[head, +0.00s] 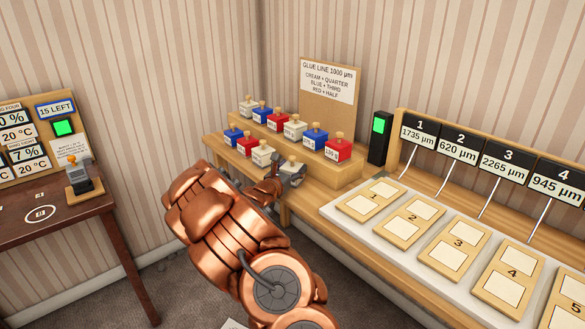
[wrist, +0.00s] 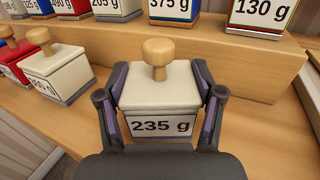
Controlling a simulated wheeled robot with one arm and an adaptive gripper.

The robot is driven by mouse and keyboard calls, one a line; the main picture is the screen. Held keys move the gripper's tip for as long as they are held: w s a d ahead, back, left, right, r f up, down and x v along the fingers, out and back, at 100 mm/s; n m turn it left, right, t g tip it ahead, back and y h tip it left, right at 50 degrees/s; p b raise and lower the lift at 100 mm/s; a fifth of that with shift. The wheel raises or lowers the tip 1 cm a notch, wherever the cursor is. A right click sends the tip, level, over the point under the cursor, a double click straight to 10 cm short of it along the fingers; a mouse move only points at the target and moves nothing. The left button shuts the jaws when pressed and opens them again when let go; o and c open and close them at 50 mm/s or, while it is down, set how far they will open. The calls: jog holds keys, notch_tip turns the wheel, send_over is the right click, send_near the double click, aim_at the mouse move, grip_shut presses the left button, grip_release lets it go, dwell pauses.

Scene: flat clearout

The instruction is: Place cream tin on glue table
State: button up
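A cream tin (wrist: 160,95) labelled 235 g, with a round wooden knob, is between the two fingers of my gripper (wrist: 160,95) in the wrist view. The fingers flank it closely on left and right; I cannot tell whether both press on it. It appears upright at the light wooden bench's lower level. In the head view the tin (head: 291,167) shows small beside my gripper (head: 283,176), partly hidden by it. No table in view bears a glue table label. A sign (head: 328,80) reads glue line 1000 µm, cream + quarter, blue + third, red + half.
Red, blue and cream tins (head: 315,136) stand on the raised step and lower bench (head: 225,147). To the right, a pale tray (head: 335,212) holds numbered boards. A dark wooden table (head: 85,222) at left has a white circle and a small device (head: 80,178).

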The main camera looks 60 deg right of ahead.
jog(key=o, duration=0.4)
jog(key=shift+r, duration=0.15)
jog(key=s+a, duration=0.1)
jog(key=a, duration=1.1)
jog(key=shift+s, duration=0.2)
